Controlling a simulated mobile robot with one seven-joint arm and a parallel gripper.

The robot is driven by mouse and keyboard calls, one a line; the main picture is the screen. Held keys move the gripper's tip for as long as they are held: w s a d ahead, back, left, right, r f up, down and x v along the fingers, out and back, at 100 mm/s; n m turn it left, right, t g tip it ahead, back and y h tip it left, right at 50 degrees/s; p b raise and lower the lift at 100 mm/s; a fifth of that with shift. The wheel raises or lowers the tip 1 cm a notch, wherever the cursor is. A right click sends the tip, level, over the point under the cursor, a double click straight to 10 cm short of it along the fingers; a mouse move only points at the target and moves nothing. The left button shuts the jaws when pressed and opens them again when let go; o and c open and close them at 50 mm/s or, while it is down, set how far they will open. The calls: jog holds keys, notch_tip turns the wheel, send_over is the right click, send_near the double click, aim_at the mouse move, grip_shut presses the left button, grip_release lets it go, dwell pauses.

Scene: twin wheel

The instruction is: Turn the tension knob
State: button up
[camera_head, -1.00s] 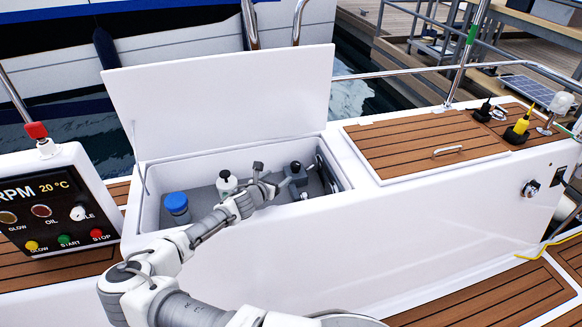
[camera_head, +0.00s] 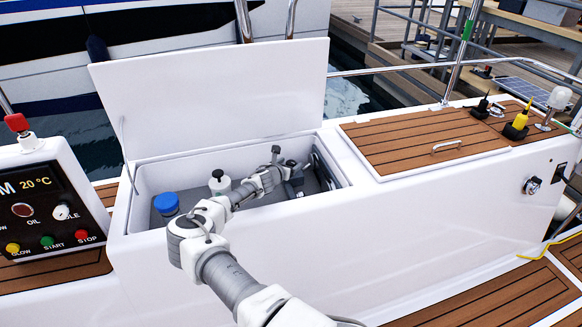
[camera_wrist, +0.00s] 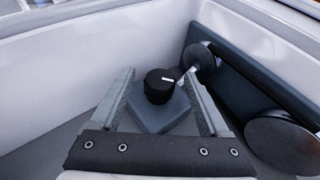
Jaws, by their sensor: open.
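The tension knob (camera_wrist: 159,86) is a black round knob with a white mark, on a blue-grey block (camera_wrist: 160,113) inside the open white locker. In the wrist view it lies between the two fingers of my gripper (camera_wrist: 161,84), beyond the fingertips or level with them; I cannot tell which. My gripper is open, with a gap on both sides of the knob. In the head view my gripper (camera_head: 284,172) reaches into the right part of the locker, and my arm hides most of the knob there.
A dark panel with a bar and round discs (camera_wrist: 280,143) stands close on the right. The locker (camera_head: 138,215) also holds a blue-capped container (camera_head: 167,202) and a white bottle with a dark top (camera_head: 219,181). The raised lid (camera_head: 210,95) stands behind.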

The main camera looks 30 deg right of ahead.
jog(key=shift+w+d+f, duration=0.2)
jog(key=shift+w+d, duration=0.15)
jog(key=shift+d, duration=0.15)
jog(key=shift+c, duration=0.3)
grip_shut()
